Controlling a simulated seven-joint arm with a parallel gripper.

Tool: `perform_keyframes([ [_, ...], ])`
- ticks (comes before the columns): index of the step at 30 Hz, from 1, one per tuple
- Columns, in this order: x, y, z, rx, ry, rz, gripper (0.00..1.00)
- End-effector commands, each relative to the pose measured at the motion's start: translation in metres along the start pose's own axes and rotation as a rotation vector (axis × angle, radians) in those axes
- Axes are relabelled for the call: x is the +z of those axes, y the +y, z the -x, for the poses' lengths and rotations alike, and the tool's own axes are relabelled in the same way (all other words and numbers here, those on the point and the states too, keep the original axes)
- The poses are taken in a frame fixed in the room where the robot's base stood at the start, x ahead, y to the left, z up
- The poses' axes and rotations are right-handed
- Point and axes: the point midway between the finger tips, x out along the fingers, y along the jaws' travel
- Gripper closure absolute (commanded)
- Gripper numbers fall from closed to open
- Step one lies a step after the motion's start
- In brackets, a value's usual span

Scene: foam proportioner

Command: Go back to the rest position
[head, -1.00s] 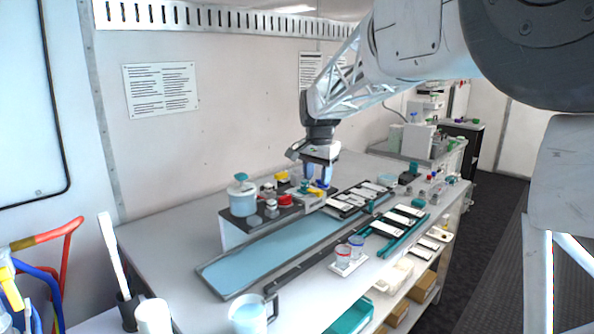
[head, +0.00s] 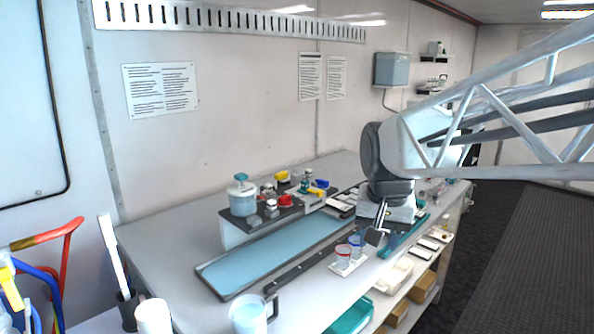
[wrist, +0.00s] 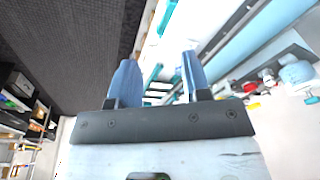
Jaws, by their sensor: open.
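My gripper (head: 374,238) hangs above the front part of the bench, right of the two small cups. In the wrist view, its two blue fingers (wrist: 158,80) are apart with nothing between them. The foam proportioner (head: 268,212) stands at the back of the bench, with a lidded teal-topped pot, red and yellow knobs and a blue part on top. It also shows at the right of the wrist view, tilted. My gripper is clear of it. My forearm hides part of the bench's right side.
A blue sunken tray (head: 270,255) lies before the proportioner. Two small cups (head: 350,248) stand on a white plate near the front edge. A mug (head: 250,314) is at the front left. Cards lie on the right. Dark floor (head: 500,260) lies open to the right.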

Motion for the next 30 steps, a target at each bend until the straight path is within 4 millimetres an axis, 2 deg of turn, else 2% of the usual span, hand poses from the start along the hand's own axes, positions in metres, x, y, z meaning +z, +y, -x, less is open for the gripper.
perform_keyframes([
  [1,0.014,0.008,-0.002,0.0,0.006,0.013,0.56],
  [12,0.111,0.052,-0.026,0.001,0.042,0.136,0.56],
  [18,0.154,0.07,-0.042,0.003,0.058,0.191,0.56],
  [24,0.175,0.077,-0.052,0.005,0.067,0.222,0.56],
  [30,0.178,0.079,-0.054,0.006,0.068,0.227,0.56],
])
